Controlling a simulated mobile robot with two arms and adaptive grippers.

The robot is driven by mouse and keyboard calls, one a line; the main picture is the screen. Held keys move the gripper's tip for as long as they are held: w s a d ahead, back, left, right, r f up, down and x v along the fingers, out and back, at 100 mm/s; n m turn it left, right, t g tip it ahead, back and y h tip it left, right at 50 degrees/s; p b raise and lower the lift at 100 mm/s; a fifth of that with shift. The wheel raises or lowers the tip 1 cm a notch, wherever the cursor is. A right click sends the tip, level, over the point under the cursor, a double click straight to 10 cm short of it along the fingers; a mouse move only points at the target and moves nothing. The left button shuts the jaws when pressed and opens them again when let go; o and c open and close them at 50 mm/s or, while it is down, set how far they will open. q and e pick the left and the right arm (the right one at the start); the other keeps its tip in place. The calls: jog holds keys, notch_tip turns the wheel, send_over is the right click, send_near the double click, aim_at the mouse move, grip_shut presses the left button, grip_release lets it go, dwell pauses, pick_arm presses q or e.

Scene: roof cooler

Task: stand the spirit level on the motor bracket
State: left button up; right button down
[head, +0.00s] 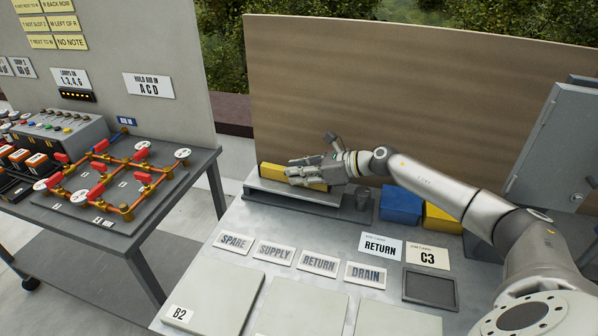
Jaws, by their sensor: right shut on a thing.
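The spirit level is a yellow bar (272,171) at the back of the grey table. It lies lengthwise along the top of the motor bracket (268,186), a low grey block on a dark base. I cannot tell if it touches the bracket or is just above it. My right gripper (300,173) reaches in from the right and is shut on the spirit level, hiding its middle and right part. My left gripper is not in view.
Label plates and pale panels cover the table front. A tan wall (430,95) rises behind. A valve bench (150,200) stands left.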

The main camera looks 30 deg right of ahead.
jog(key=c, duration=1.3)
grip_release()
jog(key=shift+o, duration=0.2)
